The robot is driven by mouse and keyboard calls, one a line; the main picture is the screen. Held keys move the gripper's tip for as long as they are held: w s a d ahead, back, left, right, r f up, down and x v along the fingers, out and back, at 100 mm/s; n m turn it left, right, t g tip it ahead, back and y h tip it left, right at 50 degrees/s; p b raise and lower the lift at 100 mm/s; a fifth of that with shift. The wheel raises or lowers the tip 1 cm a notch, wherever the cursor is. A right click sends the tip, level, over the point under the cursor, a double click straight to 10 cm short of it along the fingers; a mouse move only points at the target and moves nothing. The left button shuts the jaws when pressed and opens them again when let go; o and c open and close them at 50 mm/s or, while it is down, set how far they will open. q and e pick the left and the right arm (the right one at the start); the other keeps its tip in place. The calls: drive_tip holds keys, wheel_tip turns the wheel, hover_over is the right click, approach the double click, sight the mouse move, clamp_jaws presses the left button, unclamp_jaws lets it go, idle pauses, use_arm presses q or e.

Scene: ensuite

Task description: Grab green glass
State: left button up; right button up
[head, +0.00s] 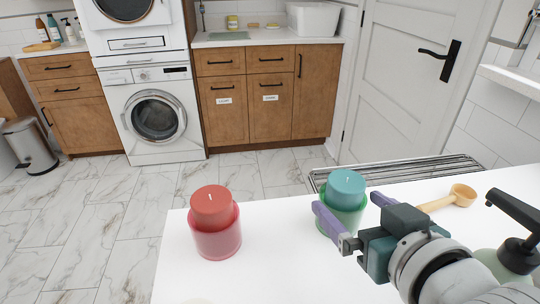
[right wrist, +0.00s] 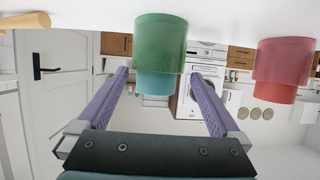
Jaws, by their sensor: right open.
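The green glass (head: 340,222) holds a teal candle (head: 347,187) and stands upright on the white countertop (head: 270,275). My right gripper (head: 348,204) is open, with its purple fingers on either side of the glass. In the right wrist view, which is upside down, the green glass (right wrist: 160,42) and teal candle (right wrist: 160,84) show between and just beyond the open fingertips (right wrist: 160,74). I cannot tell whether a finger touches the glass. My left gripper is not in view.
A red glass (head: 217,240) with a red candle stands to the left on the countertop. A wooden scoop (head: 448,199) lies to the right. A bottle with a black pump (head: 517,250) stands beside my right arm. The counter between the two glasses is clear.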

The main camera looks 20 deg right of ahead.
drive_tip(key=b+x, duration=0.1)
drive_tip(key=x, duration=0.6)
drive_tip(key=shift+d+f, duration=0.2)
drive_tip(key=shift+f, duration=0.05)
drive_tip(key=shift+r, duration=0.1)
drive_tip(key=c, duration=1.2)
